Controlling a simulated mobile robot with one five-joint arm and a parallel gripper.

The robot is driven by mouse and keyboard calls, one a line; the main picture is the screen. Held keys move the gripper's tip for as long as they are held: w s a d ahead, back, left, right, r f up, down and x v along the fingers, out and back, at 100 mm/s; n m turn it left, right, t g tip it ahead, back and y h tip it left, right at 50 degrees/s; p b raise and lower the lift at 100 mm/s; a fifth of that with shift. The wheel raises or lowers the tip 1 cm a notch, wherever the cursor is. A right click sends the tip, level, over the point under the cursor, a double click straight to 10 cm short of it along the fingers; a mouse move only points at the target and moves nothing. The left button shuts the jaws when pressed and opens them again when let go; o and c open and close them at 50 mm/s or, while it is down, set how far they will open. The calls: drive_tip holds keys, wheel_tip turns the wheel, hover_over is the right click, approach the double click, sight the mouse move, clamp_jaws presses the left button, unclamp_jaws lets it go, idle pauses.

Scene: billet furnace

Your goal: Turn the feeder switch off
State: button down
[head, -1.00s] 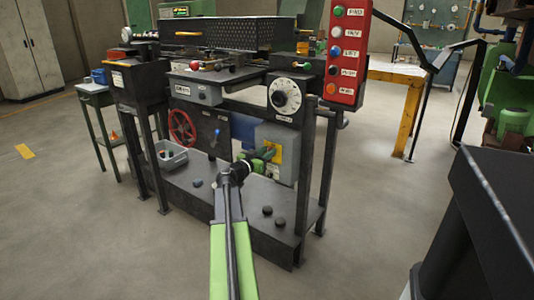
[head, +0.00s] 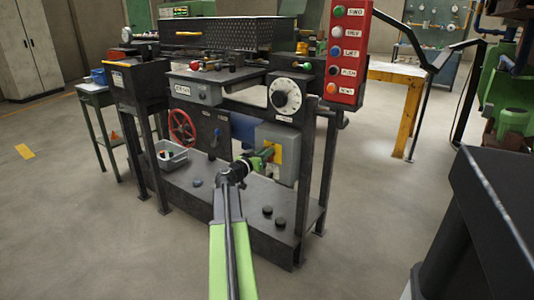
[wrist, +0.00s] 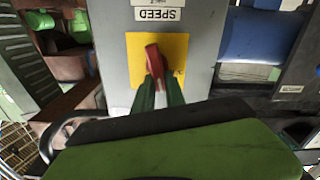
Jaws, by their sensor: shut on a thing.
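A grey switch box (head: 284,170) is mounted on the right part of the machine frame. It bears a yellow plate (wrist: 176,52), with a red switch handle (wrist: 152,58) standing out from it in the wrist view. My gripper (wrist: 157,92) is at the plate, with its green fingers shut on the red handle. In the head view my gripper (head: 267,154) reaches the front of the box and hides most of the handle.
A white dial (head: 286,97) and a red button panel (head: 346,55) are above the box. A red handwheel (head: 182,127) and a small grey bin (head: 172,160) are to the left. Black knobs (head: 267,210) are on the lower shelf.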

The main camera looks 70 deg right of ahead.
drive_tip(key=shift+w+d+f+n+b, duration=0.1)
drive_tip(key=shift+w+f+n+b, duration=0.2)
drive_tip(key=shift+n, duration=2.2)
drive_tip(key=shift+w+f+n+b, duration=0.15)
drive_tip(key=shift+f+n+b, duration=0.2)
drive_tip(key=shift+n, duration=2.15)
drive_tip(key=shift+w+d+f+n+b, duration=0.1)
drive_tip(key=shift+w+f+n+b, duration=0.2)
drive_tip(key=shift+n, duration=2.2)
drive_tip(key=shift+s, duration=0.1)
drive_tip(key=c, duration=1.4)
unclamp_jaws()
